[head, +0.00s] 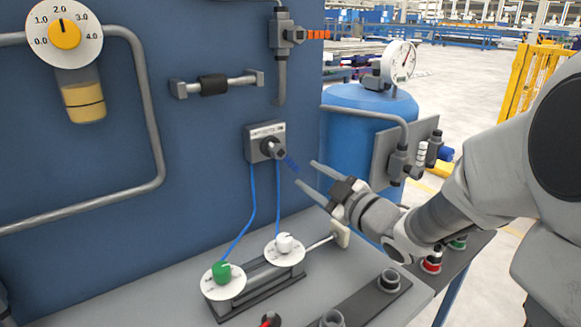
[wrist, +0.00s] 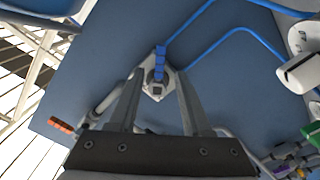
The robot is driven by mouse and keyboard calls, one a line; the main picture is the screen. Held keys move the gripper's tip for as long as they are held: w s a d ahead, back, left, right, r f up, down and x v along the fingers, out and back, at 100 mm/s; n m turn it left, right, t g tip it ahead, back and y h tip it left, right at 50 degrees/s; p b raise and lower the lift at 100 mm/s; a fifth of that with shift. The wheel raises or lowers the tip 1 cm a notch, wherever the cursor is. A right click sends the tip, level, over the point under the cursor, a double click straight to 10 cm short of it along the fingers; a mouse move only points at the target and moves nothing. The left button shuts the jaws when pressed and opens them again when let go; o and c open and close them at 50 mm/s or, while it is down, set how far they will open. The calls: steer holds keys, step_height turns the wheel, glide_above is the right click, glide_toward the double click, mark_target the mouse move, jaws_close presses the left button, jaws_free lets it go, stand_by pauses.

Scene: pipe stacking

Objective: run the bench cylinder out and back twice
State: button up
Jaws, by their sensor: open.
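The bench cylinder (head: 262,281) lies on the grey bench top between a green knob (head: 221,271) and a white knob (head: 284,243), each on a round white dial. Its rod (head: 320,243) shows out toward a pale end plate (head: 341,233). A grey valve box (head: 256,139) with a blue lever (head: 291,163) is on the blue panel; two blue hoses run down from it toward the knobs. My gripper (head: 306,173) is open, its tips just right of the lever. In the wrist view, the lever (wrist: 160,55) shows between the fingers; contact cannot be told.
A regulator dial with a yellow knob (head: 64,35) and a grey pipe (head: 150,110) are on the panel at left. A blue tank (head: 350,120) with a gauge (head: 398,61) stands behind my gripper. Push buttons (head: 389,280) are at the front edge.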

mark_target(293, 165)
steer(key=b+x, duration=0.1)
steer(key=x, duration=0.6)
steer(key=shift+w+a, duration=0.2)
steer(key=shift+w, duration=0.15)
jaws_close()
stand_by(1.0)
